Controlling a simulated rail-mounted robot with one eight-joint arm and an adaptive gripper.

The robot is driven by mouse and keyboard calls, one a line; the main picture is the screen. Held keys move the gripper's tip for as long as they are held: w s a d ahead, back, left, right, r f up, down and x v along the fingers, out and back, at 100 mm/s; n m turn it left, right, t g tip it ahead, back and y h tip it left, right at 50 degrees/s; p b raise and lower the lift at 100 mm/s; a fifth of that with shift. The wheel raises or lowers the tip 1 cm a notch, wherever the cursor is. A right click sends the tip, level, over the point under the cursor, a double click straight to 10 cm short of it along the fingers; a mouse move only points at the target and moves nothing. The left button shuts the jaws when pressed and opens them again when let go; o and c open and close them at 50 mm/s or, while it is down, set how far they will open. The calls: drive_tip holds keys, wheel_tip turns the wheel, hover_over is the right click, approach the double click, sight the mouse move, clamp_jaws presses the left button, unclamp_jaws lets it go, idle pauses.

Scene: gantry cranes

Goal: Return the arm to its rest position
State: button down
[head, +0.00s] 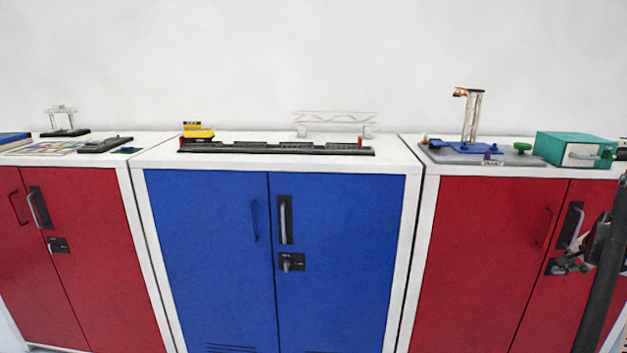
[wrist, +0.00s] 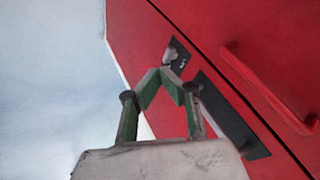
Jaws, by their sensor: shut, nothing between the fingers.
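My gripper (wrist: 168,76) shows in the wrist view with its green and grey fingers drawn together at the tips and nothing between them. Behind it is the red front of a cabinet (wrist: 215,45), with a dark lock plate just beyond the fingertips in the picture. Whether the fingers touch the door I cannot tell. In the head view, my dark arm stands at the right edge, in front of the right red cabinet (head: 485,250).
A blue cabinet (head: 210,240) stands in the middle and another red cabinet (head: 85,260) at left. Crane models, a yellow vehicle (head: 198,130) on a dark track (head: 270,149), and a teal box (head: 572,147) sit on top. The wall above is bare.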

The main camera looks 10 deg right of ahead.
drive_tip(key=w+a+r+n+y+p, duration=0.1)
drive_tip(key=w+a+r+n, duration=0.15)
drive_tip(key=a+r, duration=0.55)
drive_tip(key=w+a+r+n+p, duration=0.1)
drive_tip(key=w+a+r, duration=0.3)
drive_tip(key=a, duration=0.8)
drive_tip(key=s+a+r+n+t+y+p, duration=0.15)
drive_tip(key=a+r, duration=0.25)
drive_tip(key=a, duration=0.6)
drive_tip(key=a+r+n+g+h+b, duration=0.1)
drive_tip(key=a+r+n, duration=0.2)
drive_tip(key=a, duration=0.7)
drive_tip(key=s+a+n+y+p, duration=0.1)
drive_tip(key=s+a+n, duration=0.2)
drive_tip(key=s+a, duration=0.4)
drive_tip(key=s+a+n+y+p, duration=0.1)
drive_tip(key=s+a+n, duration=0.2)
drive_tip(key=s+a, duration=0.4)
drive_tip(key=s+a+n+t+y+p, duration=0.1)
drive_tip(key=s+a, duration=0.7)
drive_tip(key=a, duration=0.9)
drive_tip(key=shift+a+f+n+p, duration=0.3)
drive_tip(key=shift+n+p, duration=0.25)
drive_tip(key=shift+n, duration=0.45)
drive_tip(key=c, duration=2.5)
unclamp_jaws()
drive_tip(key=shift+s, duration=0.1)
